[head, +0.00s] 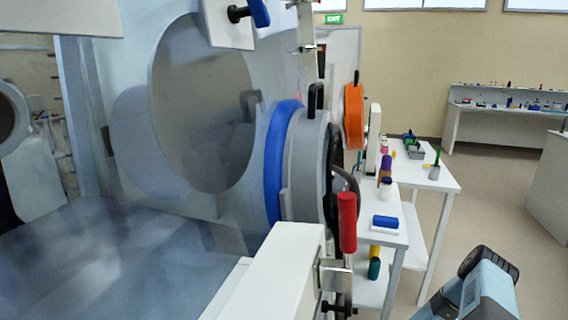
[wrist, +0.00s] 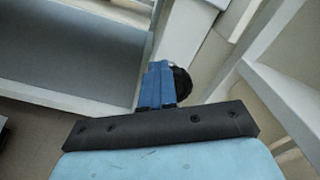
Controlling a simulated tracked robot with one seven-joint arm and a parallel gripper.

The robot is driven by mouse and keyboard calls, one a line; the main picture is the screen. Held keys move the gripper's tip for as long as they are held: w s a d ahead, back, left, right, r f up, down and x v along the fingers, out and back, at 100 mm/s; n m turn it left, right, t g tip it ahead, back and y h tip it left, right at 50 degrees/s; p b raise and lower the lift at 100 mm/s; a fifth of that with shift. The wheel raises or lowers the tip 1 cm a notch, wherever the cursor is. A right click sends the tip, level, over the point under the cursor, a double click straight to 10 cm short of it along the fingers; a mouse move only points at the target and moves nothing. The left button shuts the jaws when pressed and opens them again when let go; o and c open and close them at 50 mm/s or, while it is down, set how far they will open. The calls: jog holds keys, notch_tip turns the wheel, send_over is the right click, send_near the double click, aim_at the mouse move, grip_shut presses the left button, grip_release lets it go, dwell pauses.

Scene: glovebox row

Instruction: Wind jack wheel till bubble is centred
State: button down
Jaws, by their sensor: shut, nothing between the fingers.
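In the wrist view my gripper (wrist: 156,68) has its blue fingers together, shut and empty, pointing down beside a white frame. A dark, round, ridged thing (wrist: 182,82) shows just behind and right of the fingers, partly hidden by them. It may be the jack wheel, but I cannot tell, nor whether the fingers touch it. No bubble level can be made out in either view. In the head view my gripper does not show; only part of my arm is at the lower right.
The glovebox chamber, with a round port and blue ring (head: 282,160), fills the left. A red handle (head: 347,222) sticks up at its near corner. An orange disc (head: 354,117) stands behind. White tables (head: 445,183) with small items stand right of centre. Open floor (head: 468,218) lies beyond.

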jog(key=shift+s+a+r+y, duration=0.15)
jog(key=shift+s+a, duration=0.15)
jog(key=shift+a, duration=0.25)
jog(key=shift+s+a+r+y, duration=0.15)
jog(key=shift+s+a, duration=0.1)
jog(key=shift+a, duration=0.25)
jog(key=shift+d, duration=0.1)
jog(key=v, duration=0.6)
jog(key=shift+d, duration=0.3)
jog(key=shift+w+r, duration=0.1)
jog(key=shift+w, duration=0.1)
